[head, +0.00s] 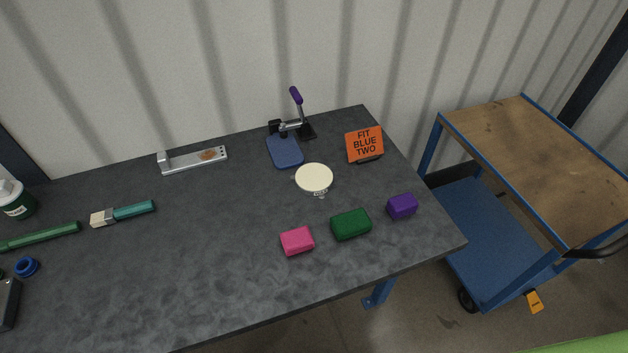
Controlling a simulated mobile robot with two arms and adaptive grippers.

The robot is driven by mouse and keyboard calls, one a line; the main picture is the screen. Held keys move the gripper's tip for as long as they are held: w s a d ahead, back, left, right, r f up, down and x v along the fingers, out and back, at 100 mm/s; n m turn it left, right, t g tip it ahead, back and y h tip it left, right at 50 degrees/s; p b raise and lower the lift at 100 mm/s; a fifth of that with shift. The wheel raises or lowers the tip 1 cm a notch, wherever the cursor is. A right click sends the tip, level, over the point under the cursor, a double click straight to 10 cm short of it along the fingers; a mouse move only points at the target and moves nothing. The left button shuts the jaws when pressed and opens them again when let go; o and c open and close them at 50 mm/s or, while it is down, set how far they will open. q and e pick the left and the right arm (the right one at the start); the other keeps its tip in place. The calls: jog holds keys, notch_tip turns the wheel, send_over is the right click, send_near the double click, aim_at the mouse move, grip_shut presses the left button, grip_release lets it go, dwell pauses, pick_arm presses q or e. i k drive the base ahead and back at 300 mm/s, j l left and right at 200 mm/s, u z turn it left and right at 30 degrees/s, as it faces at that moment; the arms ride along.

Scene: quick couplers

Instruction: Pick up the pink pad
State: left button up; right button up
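The pink pad (297,241) is a small block lying on the dark grey table (220,260) near its front edge. It stands apart, just left of a green pad (350,224). A purple pad (402,206) lies further right. Nothing covers the pink pad. Neither of my grippers shows in the head view.
A white round disc (314,178), a toggle clamp with a blue plate (285,151) and an orange sign (364,144) stand behind the pads. A metal bracket (195,160) and a brush (124,213) lie left. A cart (550,160) stands right. The table left of the pink pad is clear.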

aim_at(296, 241)
jog(key=l+u, duration=0.35)
jog(key=k+l+u, duration=0.1)
jog(key=u, duration=0.25)
jog(key=l+u, duration=0.2)
jog(key=u, duration=0.15)
jog(key=k, duration=0.05)
